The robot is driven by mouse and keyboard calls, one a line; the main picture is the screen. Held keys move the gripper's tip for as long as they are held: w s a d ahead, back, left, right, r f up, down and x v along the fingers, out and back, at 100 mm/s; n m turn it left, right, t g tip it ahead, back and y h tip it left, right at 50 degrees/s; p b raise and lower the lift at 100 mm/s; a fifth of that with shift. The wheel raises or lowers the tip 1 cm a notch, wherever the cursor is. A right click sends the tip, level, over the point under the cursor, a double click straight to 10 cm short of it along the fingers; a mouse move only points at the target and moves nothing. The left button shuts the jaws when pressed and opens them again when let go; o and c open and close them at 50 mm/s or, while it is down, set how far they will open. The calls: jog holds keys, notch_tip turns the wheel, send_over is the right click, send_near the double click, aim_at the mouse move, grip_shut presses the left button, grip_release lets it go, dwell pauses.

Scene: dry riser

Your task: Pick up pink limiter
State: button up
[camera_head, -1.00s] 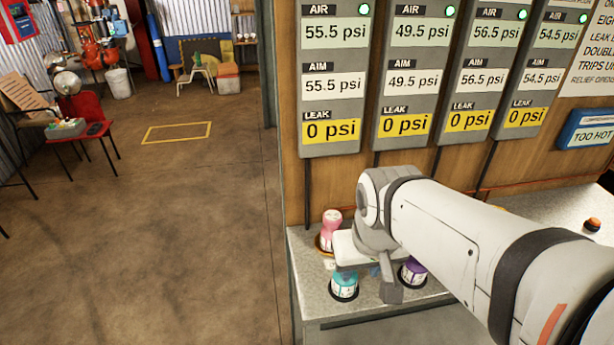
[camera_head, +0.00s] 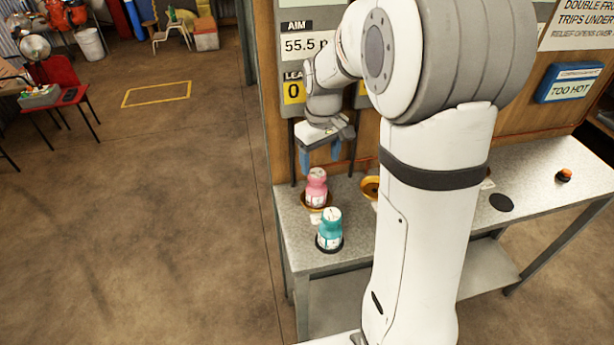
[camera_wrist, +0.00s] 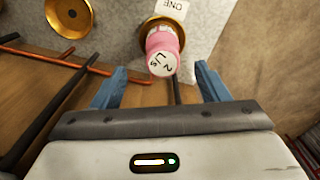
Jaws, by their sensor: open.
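The pink limiter (camera_head: 317,186) stands upright in a brass-coloured ring at the left end of the metal bench. In the wrist view the pink limiter (camera_wrist: 163,53) shows its white top marked "2 L/s", with a "ONE" label beside its ring. My gripper (camera_head: 320,163) hangs above and slightly behind it in the head view, blue fingers pointing down. In the wrist view my gripper (camera_wrist: 158,80) has its fingers wide apart, with the limiter between and beyond them. The gripper is open, empty and seems not to touch the limiter.
A teal limiter (camera_head: 330,231) stands on a black pad in front of the pink one. An empty brass ring (camera_wrist: 69,16) lies to one side. A gauge panel (camera_head: 297,65) and copper pipe (camera_wrist: 65,62) are on the wall close behind. An orange button (camera_head: 564,174) is at right.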

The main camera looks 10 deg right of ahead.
aim_at(317, 173)
jog(key=shift+w+f, duration=0.25)
jog(key=shift+f, duration=0.05)
jog(key=f, duration=0.7)
jog(key=shift+a+f+p, duration=0.25)
jog(key=shift+a+p, duration=0.05)
jog(key=shift+p, duration=0.1)
jog(key=shift+c, duration=0.5)
jog(key=c, duration=1.2)
